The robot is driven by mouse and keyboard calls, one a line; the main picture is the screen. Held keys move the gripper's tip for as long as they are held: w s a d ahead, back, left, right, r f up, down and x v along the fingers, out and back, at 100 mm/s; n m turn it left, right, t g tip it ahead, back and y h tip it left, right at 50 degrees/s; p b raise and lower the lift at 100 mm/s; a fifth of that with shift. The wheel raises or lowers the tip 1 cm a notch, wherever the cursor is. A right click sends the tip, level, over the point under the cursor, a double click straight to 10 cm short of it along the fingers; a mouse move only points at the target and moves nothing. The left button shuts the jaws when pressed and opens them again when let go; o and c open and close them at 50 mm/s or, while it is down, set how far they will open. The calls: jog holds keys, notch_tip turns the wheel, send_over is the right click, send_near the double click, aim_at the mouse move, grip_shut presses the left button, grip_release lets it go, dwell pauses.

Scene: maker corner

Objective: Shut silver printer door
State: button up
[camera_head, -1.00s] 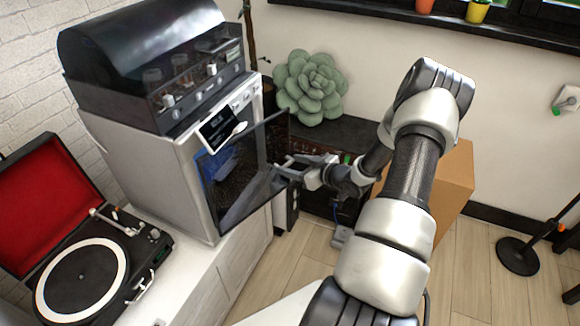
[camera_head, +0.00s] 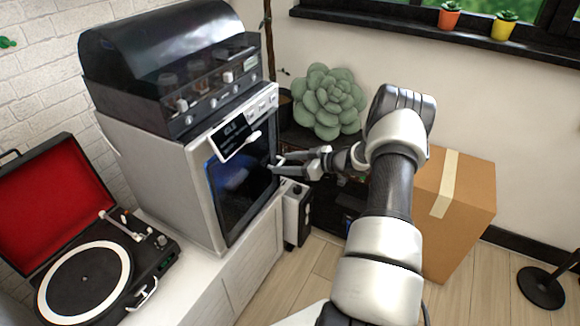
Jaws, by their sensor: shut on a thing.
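The silver printer (camera_head: 165,185) stands on a white cabinet, with a dark hood on its top. Its dark glass door (camera_head: 232,205) lies flat or nearly flat against the printer's front; I cannot tell whether a small gap is left. My gripper (camera_head: 276,163) is at the door's right edge, fingers pointing left, and is shut on the door's edge or handle. The exact contact is too small to make out.
An open record player (camera_head: 85,275) with a red lid stands left of the printer. A green succulent (camera_head: 328,102) is behind my arm. A cardboard box (camera_head: 462,205) stands on the floor at right. Wooden floor shows between the cabinet and my arm.

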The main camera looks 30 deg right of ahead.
jog(key=shift+w+a+r, duration=0.1)
jog(key=shift+w+r, duration=0.1)
jog(key=shift+w, duration=0.05)
jog(key=o, duration=1.5)
jog(key=shift+f, duration=0.1)
jog(key=p+v, duration=0.3)
jog(key=v, duration=1.4)
jog(key=shift+s+d, duration=0.15)
jog(key=shift+d, duration=0.05)
